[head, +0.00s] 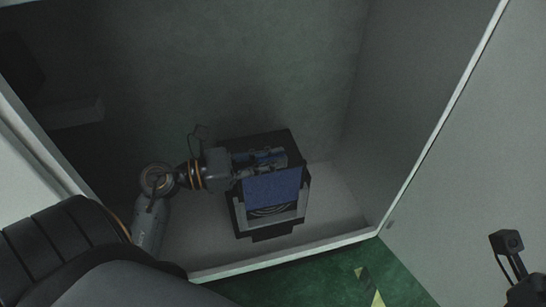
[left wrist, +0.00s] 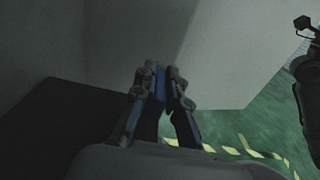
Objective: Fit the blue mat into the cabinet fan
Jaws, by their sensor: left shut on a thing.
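The blue mat (head: 272,187) is a flat blue panel against the upper front of the cabinet fan (head: 245,217). The fan is a dark boxy unit with a pale frame and a ringed grille showing below the mat. My left gripper (head: 282,160) reaches in from the left above the fan and is shut on the mat's upper part. In the left wrist view, a blue strip of mat (left wrist: 158,88) shows between the close fingertips (left wrist: 161,78). I cannot tell whether the mat sits fully inside the frame.
The fan stands on the pale floor of an open cabinet (head: 335,196) with grey walls. The cabinet's front lip (head: 290,260) runs below it. Green floor with a yellow-striped marking (head: 368,286) lies in front. Part of my right arm (head: 510,250) shows at the far right.

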